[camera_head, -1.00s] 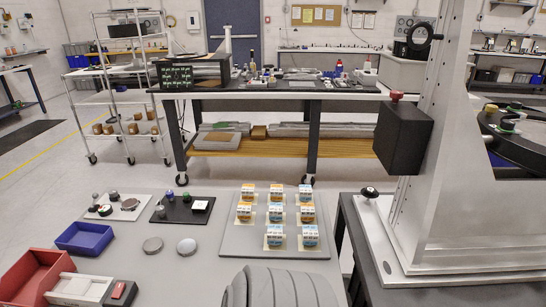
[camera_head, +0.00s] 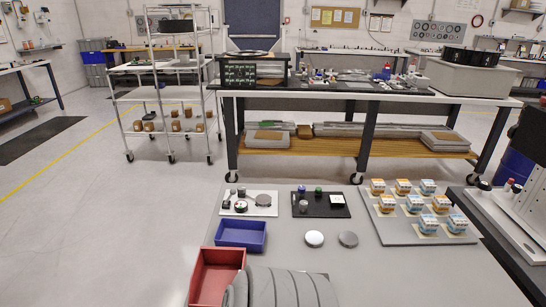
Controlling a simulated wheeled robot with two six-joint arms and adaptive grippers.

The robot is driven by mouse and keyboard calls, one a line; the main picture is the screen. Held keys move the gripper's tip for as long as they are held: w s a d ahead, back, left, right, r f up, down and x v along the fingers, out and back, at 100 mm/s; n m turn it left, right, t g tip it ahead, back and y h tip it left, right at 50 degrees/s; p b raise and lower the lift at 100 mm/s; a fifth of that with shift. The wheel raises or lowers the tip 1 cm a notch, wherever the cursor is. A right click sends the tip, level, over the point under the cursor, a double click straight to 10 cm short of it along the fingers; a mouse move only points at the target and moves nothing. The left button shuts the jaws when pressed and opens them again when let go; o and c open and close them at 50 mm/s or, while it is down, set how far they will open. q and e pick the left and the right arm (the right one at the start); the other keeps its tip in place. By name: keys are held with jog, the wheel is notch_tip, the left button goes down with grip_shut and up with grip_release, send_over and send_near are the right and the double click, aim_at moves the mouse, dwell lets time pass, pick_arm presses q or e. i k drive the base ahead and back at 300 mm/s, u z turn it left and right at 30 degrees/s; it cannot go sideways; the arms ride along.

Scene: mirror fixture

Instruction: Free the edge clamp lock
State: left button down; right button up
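The mirror fixture (camera_head: 522,205) is cut off at the right edge; only part of its pale metal base and side shows. A dark block (camera_head: 530,140) is partly in view there. Small knobs (camera_head: 509,185), one with a red top, stand near the base, and a black knob (camera_head: 484,186) sits on its plate. I cannot make out which part is the edge clamp lock. Neither of my grippers is in view. A grey ribbed part at the bottom edge appears to be mine.
The grey table holds a red bin (camera_head: 217,274), a blue bin (camera_head: 241,247), a white board (camera_head: 235,210), a black board (camera_head: 309,212), two discs and a plate of small boxes (camera_head: 387,238). A workbench (camera_head: 365,92) and wire shelf (camera_head: 140,99) stand behind. Floor at left is open.

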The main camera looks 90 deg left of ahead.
aim_at(233, 192)
jog(key=k, duration=0.65)
jog(key=u, duration=1.95)
jog(key=i, duration=0.5)
